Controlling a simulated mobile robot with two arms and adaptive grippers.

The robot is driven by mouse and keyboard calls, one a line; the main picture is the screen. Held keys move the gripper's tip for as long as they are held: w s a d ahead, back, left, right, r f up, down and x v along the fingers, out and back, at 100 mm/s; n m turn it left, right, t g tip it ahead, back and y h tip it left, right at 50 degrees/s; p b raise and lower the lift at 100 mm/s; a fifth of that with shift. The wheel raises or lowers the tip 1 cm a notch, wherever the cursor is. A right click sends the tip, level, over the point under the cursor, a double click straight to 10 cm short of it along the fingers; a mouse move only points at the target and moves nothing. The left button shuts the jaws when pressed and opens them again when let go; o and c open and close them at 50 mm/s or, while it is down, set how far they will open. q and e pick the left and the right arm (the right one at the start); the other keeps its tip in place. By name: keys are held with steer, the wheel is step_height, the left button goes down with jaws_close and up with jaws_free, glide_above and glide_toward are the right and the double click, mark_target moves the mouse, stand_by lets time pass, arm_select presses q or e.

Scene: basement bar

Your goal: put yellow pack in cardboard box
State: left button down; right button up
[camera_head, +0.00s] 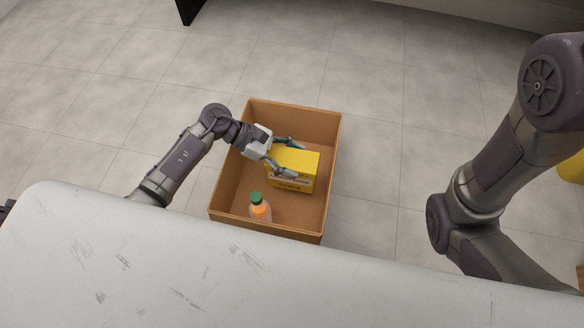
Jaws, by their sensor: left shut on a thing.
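The yellow pack (297,160) is a boxy carton with dark print on its side. It is inside the cardboard box (232,187), within its walls, towards the middle and right. I cannot tell whether it touches the box floor. My left gripper (292,158) reaches in over the box's left wall and is shut on the yellow pack, with one finger on its far side and one on its near side. My right arm shows at the right, but its gripper is out of view.
A worn white surface (200,262) fills the foreground and partly hides the box's near side. Tiled floor (385,110) around the box is clear. A yellow object (572,168) is cut off at the right edge.

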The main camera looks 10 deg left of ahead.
arm_select(q)
step_height(320, 180, down, 3)
steer(key=shift+f+b, duration=0.15)
steer(key=shift+b, duration=0.9)
steer(key=shift+f+b, duration=0.45)
steer(key=shift+b, duration=0.05)
steer(key=shift+f, duration=0.15)
steer(key=shift+c, duration=0.8)
jaws_free()
